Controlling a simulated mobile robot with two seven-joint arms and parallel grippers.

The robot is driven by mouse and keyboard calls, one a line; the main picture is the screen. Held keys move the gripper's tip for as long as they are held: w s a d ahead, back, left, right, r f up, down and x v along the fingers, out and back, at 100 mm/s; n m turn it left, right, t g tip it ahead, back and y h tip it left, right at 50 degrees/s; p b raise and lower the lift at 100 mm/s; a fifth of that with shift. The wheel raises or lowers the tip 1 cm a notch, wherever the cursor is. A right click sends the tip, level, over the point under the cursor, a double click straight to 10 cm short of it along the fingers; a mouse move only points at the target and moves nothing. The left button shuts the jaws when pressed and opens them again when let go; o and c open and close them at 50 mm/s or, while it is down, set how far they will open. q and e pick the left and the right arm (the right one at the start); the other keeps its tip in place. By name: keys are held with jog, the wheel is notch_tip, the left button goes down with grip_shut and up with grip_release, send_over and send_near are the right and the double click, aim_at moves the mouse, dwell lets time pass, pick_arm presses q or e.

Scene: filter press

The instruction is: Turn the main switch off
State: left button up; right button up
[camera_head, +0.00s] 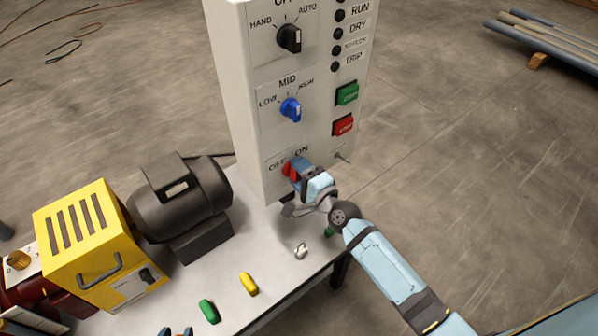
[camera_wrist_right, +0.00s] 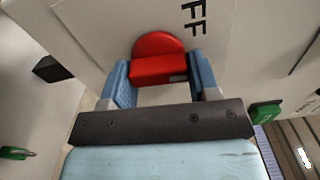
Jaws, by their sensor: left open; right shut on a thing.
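The main switch is a red rotary knob (camera_head: 288,170) low on the front of the grey control cabinet (camera_head: 245,110), beside printed OFF and ON labels. In the right wrist view the round red knob (camera_wrist_right: 158,44) has its raised grip between the two blue fingers. My right gripper (camera_head: 296,172) is shut on this grip and hides part of the knob in the head view. Its fingers also show in the right wrist view (camera_wrist_right: 160,80). My left gripper (camera_head: 175,331) shows only its blue fingertips at the bottom edge of the head view, open and apart.
A black selector (camera_head: 289,39), a blue selector (camera_head: 291,109), a green button (camera_head: 347,93) and a red button (camera_head: 343,125) sit above the switch. A motor (camera_head: 180,200), a yellow box (camera_head: 90,240) and small loose pieces stand on the white table (camera_head: 262,240).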

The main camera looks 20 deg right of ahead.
jog(key=n+p, duration=0.1)
jog(key=n, duration=0.4)
jog(key=shift+r+n+p, duration=0.2)
jog(key=shift+n+p, duration=0.1)
jog(key=shift+p, duration=0.05)
jog(key=n+p, duration=0.1)
jog(key=n, duration=0.1)
jog(key=shift+n, duration=0.4)
jog(key=shift+a+n, duration=0.1)
jog(key=shift+n, duration=0.6)
jog(key=o, duration=0.9)
